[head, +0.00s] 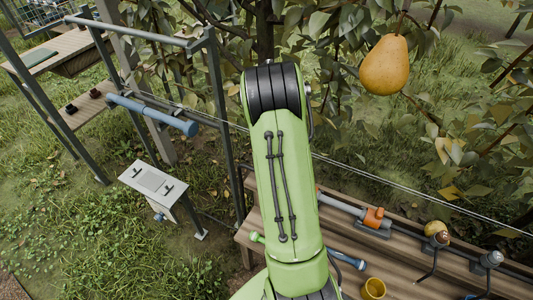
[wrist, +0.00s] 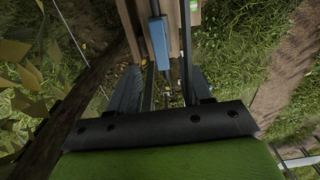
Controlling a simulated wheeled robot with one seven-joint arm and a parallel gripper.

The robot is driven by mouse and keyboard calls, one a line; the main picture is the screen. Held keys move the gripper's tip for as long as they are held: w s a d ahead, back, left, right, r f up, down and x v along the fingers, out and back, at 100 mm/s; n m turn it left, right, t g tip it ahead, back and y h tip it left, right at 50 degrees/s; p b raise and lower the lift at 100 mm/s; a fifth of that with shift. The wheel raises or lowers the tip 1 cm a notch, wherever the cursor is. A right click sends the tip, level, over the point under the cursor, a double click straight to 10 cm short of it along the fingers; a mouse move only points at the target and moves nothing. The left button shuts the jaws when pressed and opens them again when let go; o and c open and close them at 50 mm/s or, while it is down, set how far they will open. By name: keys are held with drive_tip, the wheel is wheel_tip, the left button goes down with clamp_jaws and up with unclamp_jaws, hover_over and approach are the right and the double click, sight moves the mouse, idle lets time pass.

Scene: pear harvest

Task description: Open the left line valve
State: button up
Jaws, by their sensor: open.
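My gripper (wrist: 160,90) shows in the wrist view with its two dark fingers spread apart and nothing held between them. Beyond the fingertips, a blue block-like part (wrist: 157,40) sits by a thin dark rod, roughly in line with the gap. I cannot tell whether this blue part belongs to a valve. In the head view, an orange fitting (head: 375,217) sits on a grey pipe on the wooden bench, right of my arm. No part is clearly marked as the left line valve. My gripper is hidden behind my green arm in the head view.
The wooden bench (head: 395,285) holds a yellow cup (head: 374,288), a blue-ended tool (head: 348,260) and upright metal fittings (head: 491,260). A pear (head: 385,65) hangs at upper right. A grey pedestal box (head: 153,183) and metal frame (head: 217,110) stand left. A thin wire crosses behind my arm.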

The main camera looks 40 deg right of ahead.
wheel_tip(320, 180, up, 8)
drive_tip(key=p, duration=0.1)
drive_tip(key=shift+r+p, duration=0.2)
drive_tip(key=shift+p, duration=0.15)
drive_tip(key=s+a+r+m+t+p, duration=0.1)
drive_tip(key=s+a+r, duration=0.2)
drive_tip(key=a+r, duration=0.4)
drive_tip(key=s+a+r+m+t+p, duration=0.1)
drive_tip(key=s+a+r+t, duration=0.1)
drive_tip(key=a+r, duration=0.55)
drive_tip(key=s+a+m+t+p, duration=0.1)
drive_tip(key=s+a+m+t, duration=0.1)
drive_tip(key=s+a, duration=0.9)
drive_tip(key=s, duration=0.4)
drive_tip(key=shift+a+t, duration=0.3)
drive_tip(key=shift+a, duration=0.05)
